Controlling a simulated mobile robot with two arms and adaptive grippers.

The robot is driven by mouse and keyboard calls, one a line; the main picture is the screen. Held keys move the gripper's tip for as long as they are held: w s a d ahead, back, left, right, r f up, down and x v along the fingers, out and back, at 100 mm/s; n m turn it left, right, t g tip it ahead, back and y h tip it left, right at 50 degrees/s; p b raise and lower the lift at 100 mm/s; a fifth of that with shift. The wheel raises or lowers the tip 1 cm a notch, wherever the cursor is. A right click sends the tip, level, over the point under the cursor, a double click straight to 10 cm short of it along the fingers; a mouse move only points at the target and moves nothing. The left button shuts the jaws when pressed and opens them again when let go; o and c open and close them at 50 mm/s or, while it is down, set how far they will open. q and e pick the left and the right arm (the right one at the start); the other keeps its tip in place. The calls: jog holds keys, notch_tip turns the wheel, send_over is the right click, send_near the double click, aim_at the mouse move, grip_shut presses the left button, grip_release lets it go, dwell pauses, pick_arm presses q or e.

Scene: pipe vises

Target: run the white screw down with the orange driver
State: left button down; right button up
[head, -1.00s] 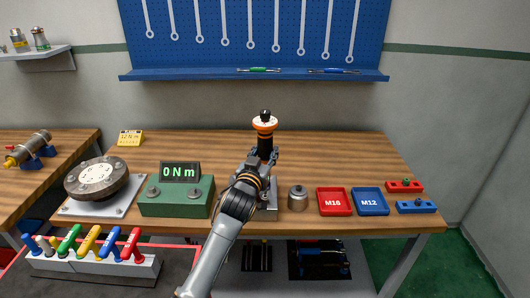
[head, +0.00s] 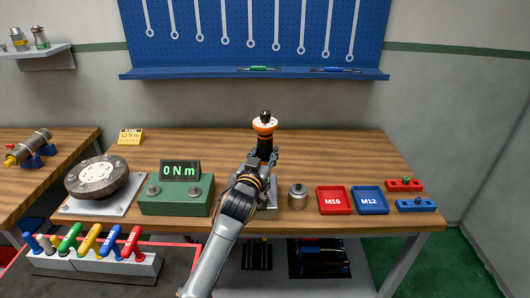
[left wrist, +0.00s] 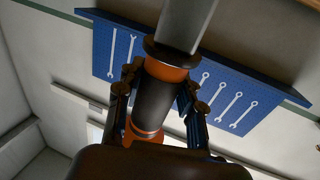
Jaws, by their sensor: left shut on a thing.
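The orange driver (head: 265,142) stands upright at the middle of the workbench, with a black grip, orange bands and a pale top with a black knob. My left gripper (head: 266,158) is shut around its black grip. In the left wrist view, the fingers of my left gripper (left wrist: 160,95) lie on both sides of the driver (left wrist: 155,100), and a grey shaft runs from it to the top edge. The white screw cannot be made out; my arm covers the area below the driver. My right gripper is not in view.
A grey metal base (head: 272,191) shows partly behind my arm. Right of it stand a steel cylinder (head: 298,198), a red M16 tray (head: 334,213) and a blue M12 tray (head: 370,212). Left is a green meter (head: 176,207) reading 0 Nm. The bench's back is mostly clear.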

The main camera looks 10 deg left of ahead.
aim_at(263, 144)
pick_arm(q)
jog(key=shift+f+b, duration=0.4)
jog(key=shift+f, duration=0.05)
dwell(1.1)
jog(key=shift+s+f, duration=0.1)
jog(key=shift+f, duration=0.15)
dwell(0.6)
jog(key=shift+p, duration=0.35)
dwell(0.7)
jog(key=shift+r, duration=0.1)
jog(key=shift+r+p, duration=2.35)
jog(key=shift+r, duration=0.4)
jog(key=shift+f, duration=0.15)
